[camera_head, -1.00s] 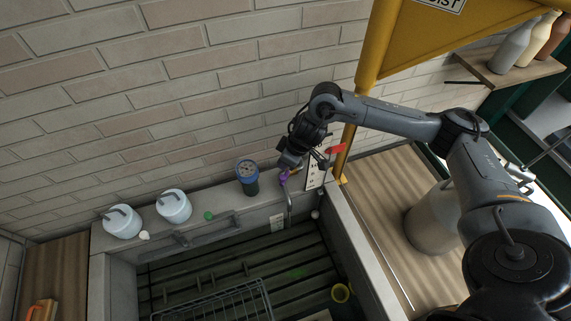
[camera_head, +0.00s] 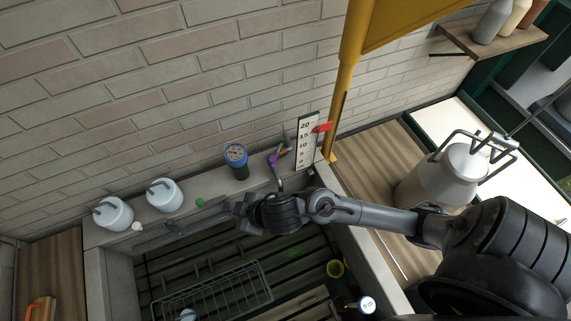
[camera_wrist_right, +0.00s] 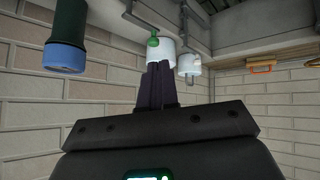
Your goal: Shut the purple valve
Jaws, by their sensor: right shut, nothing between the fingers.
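The purple valve (camera_head: 273,159) sits on the ledge at the wall, above a grey spout at the back right corner of the basin. Its small handle looks slanted; whether it is open or shut I cannot tell. My right gripper (camera_head: 231,208) is left of the valve and nearer to me, over the basin's back edge, apart from the valve. In the wrist view its dark fingers (camera_wrist_right: 158,88) are together with nothing between them, and the purple valve does not show there. My left gripper is out of view.
A green knob (camera_head: 200,202) and two white lidded pots (camera_head: 165,195) are farther left. A scale board (camera_head: 304,142) and yellow post (camera_head: 345,100) stand right. A wire rack (camera_head: 215,290) lies in the basin.

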